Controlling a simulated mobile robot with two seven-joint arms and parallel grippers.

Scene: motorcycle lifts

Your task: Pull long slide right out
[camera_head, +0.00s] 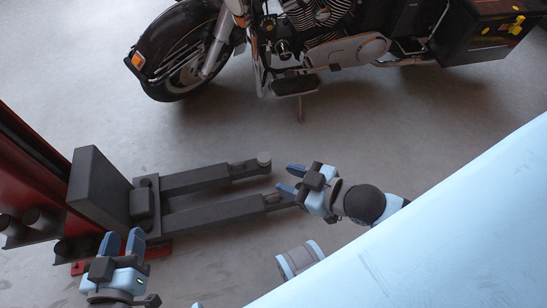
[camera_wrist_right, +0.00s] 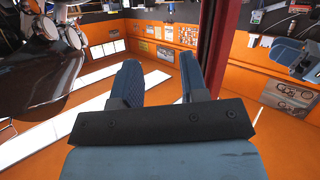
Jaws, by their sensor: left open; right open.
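Two long dark grey slides reach out to the right from the lift's carriage in the head view. The upper slide (camera_head: 197,179) ends in a round pad (camera_head: 264,159). The lower slide (camera_head: 215,213) runs beside it and ends near my right gripper. I cannot tell which one the task names. My right gripper (camera_head: 288,178) is open, with its fingers pointing left by the slide ends. In the right wrist view its fingers (camera_wrist_right: 160,80) are apart with nothing between them. My left gripper (camera_head: 122,240) is open and empty at the lower left, below the carriage.
A red lift post (camera_head: 35,165) and a dark upright block (camera_head: 97,188) stand at the left. A black motorcycle (camera_head: 300,40) stands at the top. A light blue surface (camera_head: 450,240) fills the lower right. Grey floor between the slides and motorcycle is clear.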

